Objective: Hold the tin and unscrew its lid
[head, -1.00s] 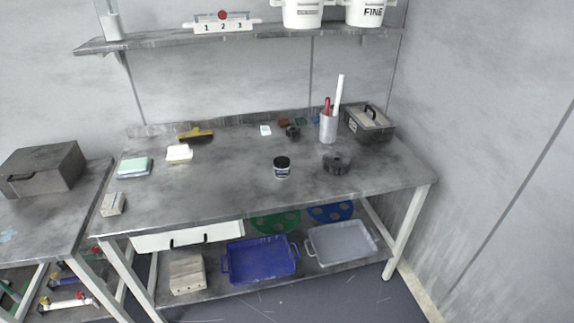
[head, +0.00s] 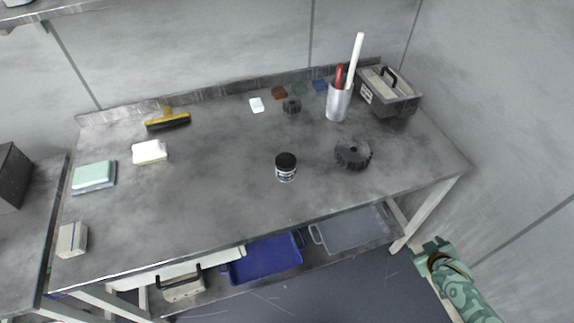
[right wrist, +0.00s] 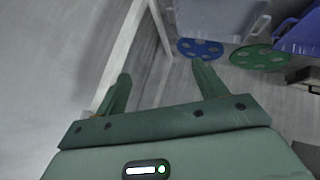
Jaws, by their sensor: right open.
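The tin (head: 286,172) stands upright on the grey workbench (head: 225,190), near the middle of its front half. It has a dark label and its black lid (head: 286,160) is on top. My right gripper (head: 432,248) is at the lower right of the head view, out beyond the bench's front right corner and well away from the tin. In the right wrist view my right gripper (right wrist: 160,85) has its two green fingers spread, with nothing between them. The tin does not show in the right wrist view. My left gripper is not in view.
A black ribbed disc (head: 353,154) lies right of the tin. A grey cup (head: 338,104) with rods and a toolbox (head: 388,92) stand at the back right. A squeegee (head: 168,121), white block (head: 149,152) and green sponge (head: 92,175) sit left. The bench around the tin is clear.

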